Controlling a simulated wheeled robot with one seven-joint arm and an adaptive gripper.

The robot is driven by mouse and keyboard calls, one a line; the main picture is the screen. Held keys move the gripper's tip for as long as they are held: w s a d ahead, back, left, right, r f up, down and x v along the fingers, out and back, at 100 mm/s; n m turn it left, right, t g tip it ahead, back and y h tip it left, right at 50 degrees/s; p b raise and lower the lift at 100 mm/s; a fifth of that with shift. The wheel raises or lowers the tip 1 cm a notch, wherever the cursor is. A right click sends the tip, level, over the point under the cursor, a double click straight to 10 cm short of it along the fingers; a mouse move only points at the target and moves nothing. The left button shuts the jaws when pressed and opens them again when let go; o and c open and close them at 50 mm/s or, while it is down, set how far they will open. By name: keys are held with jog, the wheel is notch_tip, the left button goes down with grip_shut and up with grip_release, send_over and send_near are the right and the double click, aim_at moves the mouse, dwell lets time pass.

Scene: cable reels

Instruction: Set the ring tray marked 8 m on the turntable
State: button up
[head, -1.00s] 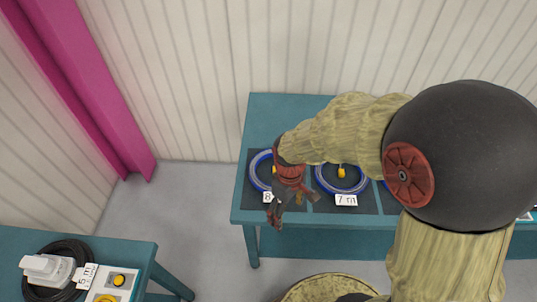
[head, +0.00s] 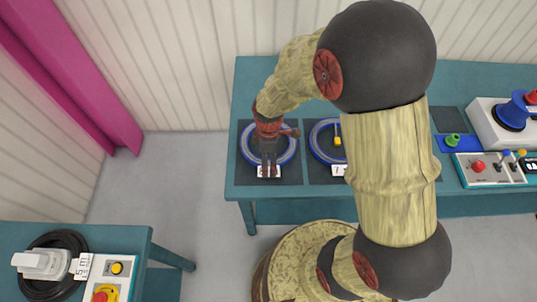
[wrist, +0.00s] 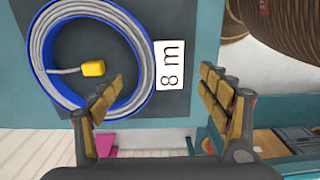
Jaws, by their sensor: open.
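The ring tray marked 8 m (head: 247,147) is a round blue tray with a coil of grey cable and a yellow plug. It lies on a dark square at the left end of the back table. In the wrist view the tray (wrist: 143,62) is at upper left, with its white "8 m" label (wrist: 169,65) on the right side. My gripper (head: 268,172) is open and empty, pointing down over the tray's label side. In the wrist view my gripper's fingers (wrist: 160,84) stand either side of the label; contact cannot be told. I cannot identify the turntable for sure.
Another ring tray (head: 313,143) lies just right, partly behind my arm. Further right are a green knob (head: 452,140), a white unit with a blue spool (head: 484,120) and a control panel (head: 480,180). A left table holds a black coil (head: 40,288) and a button box (head: 112,268).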

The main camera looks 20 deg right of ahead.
aim_at(269, 167)
notch_tip(269, 167, down, 5)
jog(key=shift+b, duration=0.55)
jog(key=c, duration=0.3)
jog(key=c, duration=1.6)
grip_shut()
jog(key=shift+r, duration=0.1)
jog(key=shift+w+r+p, duration=0.1)
jog(key=shift+r+p, duration=0.25)
jog(key=shift+p, duration=0.05)
jog(key=shift+r+p, duration=0.3)
jog(key=shift+r, duration=0.05)
dwell(0.7)
